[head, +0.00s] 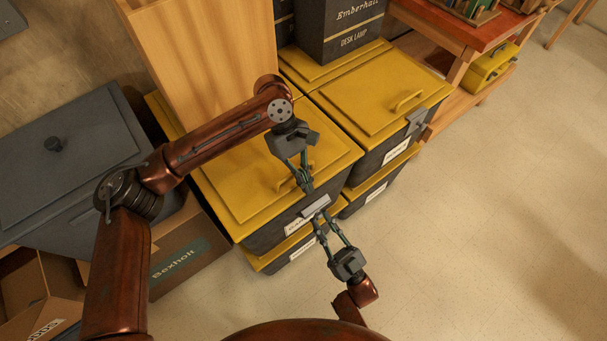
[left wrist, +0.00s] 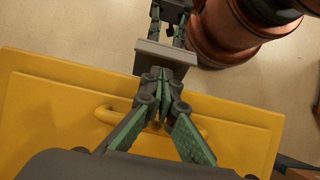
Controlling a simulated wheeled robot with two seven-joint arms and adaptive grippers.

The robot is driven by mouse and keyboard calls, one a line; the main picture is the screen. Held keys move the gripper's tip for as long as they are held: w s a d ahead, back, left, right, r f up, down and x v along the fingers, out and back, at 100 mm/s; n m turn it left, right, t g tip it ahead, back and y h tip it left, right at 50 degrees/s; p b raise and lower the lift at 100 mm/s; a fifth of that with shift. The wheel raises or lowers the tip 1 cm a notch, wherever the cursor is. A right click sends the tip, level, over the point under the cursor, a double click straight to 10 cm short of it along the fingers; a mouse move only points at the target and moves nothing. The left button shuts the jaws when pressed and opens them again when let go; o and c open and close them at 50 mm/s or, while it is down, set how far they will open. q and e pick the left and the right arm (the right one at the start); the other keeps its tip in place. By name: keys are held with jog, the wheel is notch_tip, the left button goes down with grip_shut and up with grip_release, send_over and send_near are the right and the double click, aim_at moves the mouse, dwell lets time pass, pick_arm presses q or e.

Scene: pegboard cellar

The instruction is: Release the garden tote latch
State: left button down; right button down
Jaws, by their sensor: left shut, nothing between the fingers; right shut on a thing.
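The garden tote is a dark bin with a yellow lid (head: 235,195) and a white label (head: 297,228), partly hidden, that seems to start with "GA". Its grey latch (head: 315,206) is at the front edge of the lid; the latch plate also shows in the left wrist view (left wrist: 165,58). My right gripper (head: 319,218) is shut on the latch from the front. My left gripper (head: 305,187) is shut and empty above the lid, close to the lid handle and behind the latch. In the left wrist view, its fingers partly cover the yellow handle (left wrist: 106,115).
A tall wooden box (head: 215,60) stands on the back of the garden tote's lid. A second yellow-lidded tote (head: 365,110) with a latch (head: 417,122) stands to the right. A grey bin (head: 70,150) and cardboard boxes (head: 180,258) are left. The floor (head: 490,230) at right is clear.

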aim_at(314, 210)
pick_arm(q)
jog(key=shift+x, duration=2.35)
jog(key=shift+s, duration=0.1)
